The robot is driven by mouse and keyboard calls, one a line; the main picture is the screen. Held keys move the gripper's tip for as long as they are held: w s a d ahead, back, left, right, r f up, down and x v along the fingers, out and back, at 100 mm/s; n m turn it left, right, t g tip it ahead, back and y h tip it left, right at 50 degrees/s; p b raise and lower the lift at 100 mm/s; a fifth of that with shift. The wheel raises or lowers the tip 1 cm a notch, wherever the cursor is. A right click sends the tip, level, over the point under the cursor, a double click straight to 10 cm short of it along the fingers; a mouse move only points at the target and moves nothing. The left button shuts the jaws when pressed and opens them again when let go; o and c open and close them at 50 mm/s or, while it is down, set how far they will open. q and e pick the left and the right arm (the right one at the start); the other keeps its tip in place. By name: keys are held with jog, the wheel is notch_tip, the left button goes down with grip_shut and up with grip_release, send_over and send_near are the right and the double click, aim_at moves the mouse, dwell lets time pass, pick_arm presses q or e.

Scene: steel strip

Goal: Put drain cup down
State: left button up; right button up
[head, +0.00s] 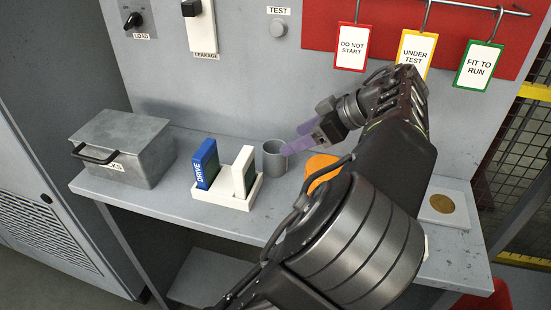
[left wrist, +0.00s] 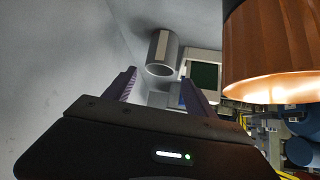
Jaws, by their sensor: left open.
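The drain cup (head: 274,158) is a small grey metal cup. It stands upright on the grey shelf, just right of a white holder. My left gripper (head: 292,145) is open, its purple fingers pointing left at the cup's upper right side. In the left wrist view the cup (left wrist: 161,48) lies beyond and between the spread fingertips of the gripper (left wrist: 158,77), and nothing is gripped. Whether a finger touches the cup I cannot tell. My right gripper is not in view.
A white holder (head: 228,202) carries a blue block (head: 206,164) and a white-and-green block (head: 243,170). A grey metal box (head: 122,148) stands at left. An orange object (head: 320,165), partly hidden by my arm, is close right of the cup. A brass disc (head: 442,204) lies far right.

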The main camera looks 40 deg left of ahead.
aim_at(278, 148)
pick_arm(q)
jog(key=b+x, duration=0.2)
jog(key=x, duration=0.3)
jog(key=shift+a+f, duration=0.2)
jog(key=x, duration=0.6)
jog(key=shift+f+b, duration=0.1)
jog(key=shift+b, duration=0.3)
jog(key=shift+c, duration=0.4)
jog(key=c, duration=1.2)
jog(key=shift+c, duration=0.2)
